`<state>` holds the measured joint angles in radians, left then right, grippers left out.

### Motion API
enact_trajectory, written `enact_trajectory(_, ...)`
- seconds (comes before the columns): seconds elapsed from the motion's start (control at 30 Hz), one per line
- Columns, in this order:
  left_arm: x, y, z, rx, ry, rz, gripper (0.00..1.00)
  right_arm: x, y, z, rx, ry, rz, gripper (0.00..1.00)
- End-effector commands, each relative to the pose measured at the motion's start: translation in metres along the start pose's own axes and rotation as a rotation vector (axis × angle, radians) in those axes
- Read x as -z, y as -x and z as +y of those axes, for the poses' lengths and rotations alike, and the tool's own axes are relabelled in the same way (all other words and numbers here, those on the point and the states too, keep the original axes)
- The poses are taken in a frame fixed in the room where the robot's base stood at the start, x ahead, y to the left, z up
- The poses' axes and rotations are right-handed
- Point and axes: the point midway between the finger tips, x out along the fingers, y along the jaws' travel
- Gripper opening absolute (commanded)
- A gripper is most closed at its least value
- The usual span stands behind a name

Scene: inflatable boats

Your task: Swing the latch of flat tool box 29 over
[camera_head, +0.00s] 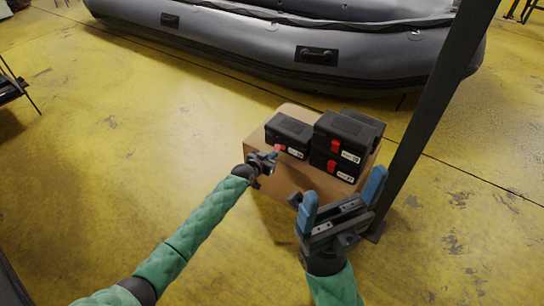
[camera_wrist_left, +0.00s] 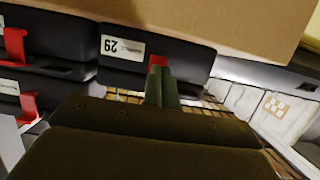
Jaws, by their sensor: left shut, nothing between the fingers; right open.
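Flat tool box 29 (camera_head: 289,127) is black, with a white label and a red latch (camera_head: 280,148) on its front. It lies at the left on a cardboard box (camera_head: 275,180). In the left wrist view the tool box (camera_wrist_left: 192,62) appears upside down, with its "29" label (camera_wrist_left: 120,47) and red latch (camera_wrist_left: 158,61) showing. My left gripper (camera_head: 273,156) is shut and empty, its fingertips at the latch; the left wrist view shows the fingers (camera_wrist_left: 161,84) partly covering it. Whether they touch cannot be told. My right gripper (camera_head: 342,200) is open and empty, in front of the cardboard box.
Black tool boxes with red latches (camera_head: 345,135) are stacked right of box 29, with another dark box (camera_head: 368,120) behind. A dark post (camera_head: 425,115) rises close on the right. A grey inflatable boat (camera_head: 250,50) lies behind. The yellow floor (camera_head: 110,160) at left is clear.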

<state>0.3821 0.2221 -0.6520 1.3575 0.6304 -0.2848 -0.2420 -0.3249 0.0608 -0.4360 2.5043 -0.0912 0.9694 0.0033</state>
Motion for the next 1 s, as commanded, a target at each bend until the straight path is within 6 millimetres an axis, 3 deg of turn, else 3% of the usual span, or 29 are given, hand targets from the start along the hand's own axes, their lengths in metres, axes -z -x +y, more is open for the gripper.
enact_trajectory(0.53,0.016,0.0,0.0,0.0,0.0,0.0,0.0,0.0,-0.011,0.0,-0.001,0.0,0.0,0.84)
enact_trajectory(1.0,0.018,0.0,0.0,0.0,0.0,0.0,0.0,-0.001,-0.012,0.0,-0.002,0.001,0.002,0.84)
